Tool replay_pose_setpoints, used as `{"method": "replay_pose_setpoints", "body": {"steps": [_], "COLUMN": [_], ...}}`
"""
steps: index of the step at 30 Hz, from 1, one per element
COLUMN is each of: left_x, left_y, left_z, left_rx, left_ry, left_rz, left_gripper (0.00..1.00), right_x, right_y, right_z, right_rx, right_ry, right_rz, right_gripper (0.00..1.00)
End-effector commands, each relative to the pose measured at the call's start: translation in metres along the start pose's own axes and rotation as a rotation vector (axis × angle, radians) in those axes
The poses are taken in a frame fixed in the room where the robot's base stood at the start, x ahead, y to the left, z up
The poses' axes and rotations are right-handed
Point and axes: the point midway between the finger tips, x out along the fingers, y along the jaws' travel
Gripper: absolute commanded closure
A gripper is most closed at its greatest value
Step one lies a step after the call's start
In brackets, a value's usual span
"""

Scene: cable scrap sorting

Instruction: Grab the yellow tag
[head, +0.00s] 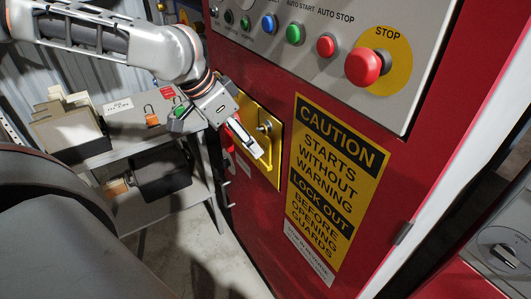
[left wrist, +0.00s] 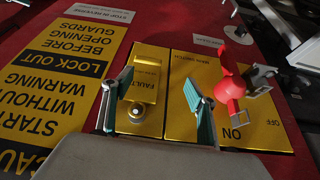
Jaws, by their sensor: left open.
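A yellow tag (left wrist: 142,84) marked FAULT shows in the left wrist view, against a yellow plate (left wrist: 158,56) on the red cabinet. A round metal stud or lock (left wrist: 137,110) is at one end of it. My left gripper (left wrist: 158,98) is open, its two fingers on either side of the tag's right part and of bare plate; I see nothing held. In the head view the left gripper (head: 254,148) is at the yellow plate (head: 272,162) and hides the tag. Whether the fingers touch the plate I cannot tell. My right gripper is out of view.
A red switch handle (left wrist: 230,88) sits close to the right finger in the left wrist view, on a plate marked ON and OFF. A caution sign (head: 333,180) and a red stop button (head: 364,67) are on the cabinet.

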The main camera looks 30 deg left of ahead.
Motion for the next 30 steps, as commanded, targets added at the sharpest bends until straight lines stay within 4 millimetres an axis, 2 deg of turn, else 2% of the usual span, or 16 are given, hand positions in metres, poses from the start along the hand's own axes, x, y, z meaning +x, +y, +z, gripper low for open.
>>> {"method": "replay_pose_setpoints", "body": {"steps": [6, 11, 20, 24, 30], "left_x": [-0.016, -0.017, 0.015, 0.036, 0.057], "left_y": [0.023, 0.03, 0.029, 0.028, 0.026], "left_z": [-0.006, -0.006, -0.002, 0.003, 0.004], "left_rx": [-0.026, -0.04, -0.042, -0.043, -0.043], "left_ry": [-0.077, -0.098, -0.102, -0.106, -0.102], "left_rz": [-0.025, -0.029, -0.027, -0.024, -0.027], "left_gripper": [0.42, 0.42, 0.42, 0.42, 0.42], "right_x": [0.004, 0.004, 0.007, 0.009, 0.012], "right_y": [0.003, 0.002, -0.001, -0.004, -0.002], "right_z": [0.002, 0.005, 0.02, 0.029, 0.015], "right_rx": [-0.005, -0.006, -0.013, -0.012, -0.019], "right_ry": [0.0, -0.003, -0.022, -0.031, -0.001], "right_rz": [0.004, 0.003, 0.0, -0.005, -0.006], "right_gripper": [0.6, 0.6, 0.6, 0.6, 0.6]}}
